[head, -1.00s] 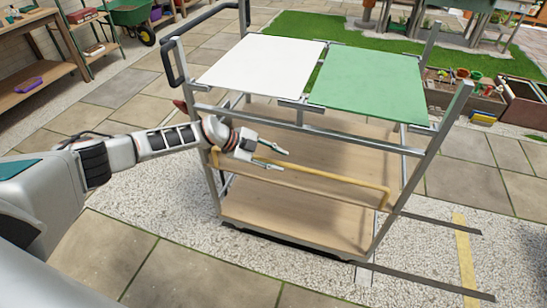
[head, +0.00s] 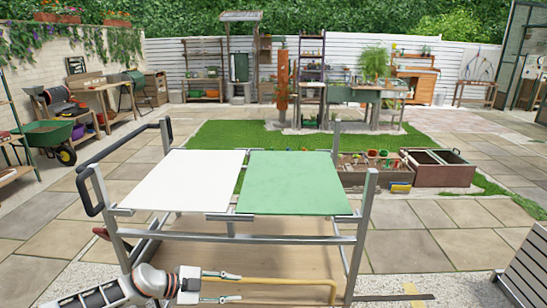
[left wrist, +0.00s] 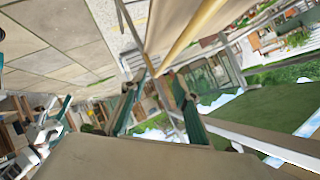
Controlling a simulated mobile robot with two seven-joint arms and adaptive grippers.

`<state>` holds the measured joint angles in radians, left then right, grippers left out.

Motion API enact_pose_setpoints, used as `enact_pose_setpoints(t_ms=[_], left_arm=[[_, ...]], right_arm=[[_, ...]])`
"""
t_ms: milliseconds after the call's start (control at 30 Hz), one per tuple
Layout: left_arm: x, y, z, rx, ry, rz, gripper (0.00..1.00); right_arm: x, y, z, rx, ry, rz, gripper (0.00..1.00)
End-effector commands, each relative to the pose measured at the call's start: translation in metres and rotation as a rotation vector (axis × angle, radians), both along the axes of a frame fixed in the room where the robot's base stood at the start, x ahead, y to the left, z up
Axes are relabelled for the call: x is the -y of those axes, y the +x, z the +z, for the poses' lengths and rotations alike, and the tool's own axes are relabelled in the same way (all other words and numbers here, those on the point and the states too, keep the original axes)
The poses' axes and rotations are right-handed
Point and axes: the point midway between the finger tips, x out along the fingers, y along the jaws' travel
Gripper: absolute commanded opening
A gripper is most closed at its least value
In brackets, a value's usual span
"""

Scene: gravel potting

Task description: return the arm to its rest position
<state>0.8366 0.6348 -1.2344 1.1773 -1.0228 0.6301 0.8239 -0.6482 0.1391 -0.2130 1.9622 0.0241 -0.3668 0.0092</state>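My left gripper (head: 232,287) is at the bottom of the head view, in front of the lower part of a metal cart. Its two fingers are apart with nothing between them; the left wrist view also shows the fingers (left wrist: 157,98) spread and empty. My left forearm comes in from the lower left corner.
The cart has a white panel (head: 185,182), a green panel (head: 292,182) and a wooden lower shelf (head: 255,262). A yellow rail (head: 290,281) runs close to the gripper; contact cannot be told. A green wheelbarrow (head: 42,135) stands left.

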Motion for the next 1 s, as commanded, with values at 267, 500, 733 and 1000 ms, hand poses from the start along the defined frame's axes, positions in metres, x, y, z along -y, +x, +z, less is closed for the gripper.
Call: enact_pose_setpoints(t_ms=[267,500,733,1000], left_arm=[[0.101,-0.074,-0.007,0.006,-0.311,0.126,0.3],[0.115,-0.117,-0.01,-0.043,-0.474,0.368,0.3],[0.08,-0.16,-0.035,-0.139,-0.514,0.654,0.3],[0.003,-0.24,-0.086,-0.301,-0.428,0.973,0.3]], right_arm=[[0.0,0.0,0.0,0.0,0.0,0.0,0.4],[0.0,0.0,0.0,-0.001,0.0,0.0,0.4],[0.0,0.0,0.0,-0.001,0.0,0.0,0.4],[0.0,0.0,-0.001,-0.002,-0.001,0.0,0.4]])
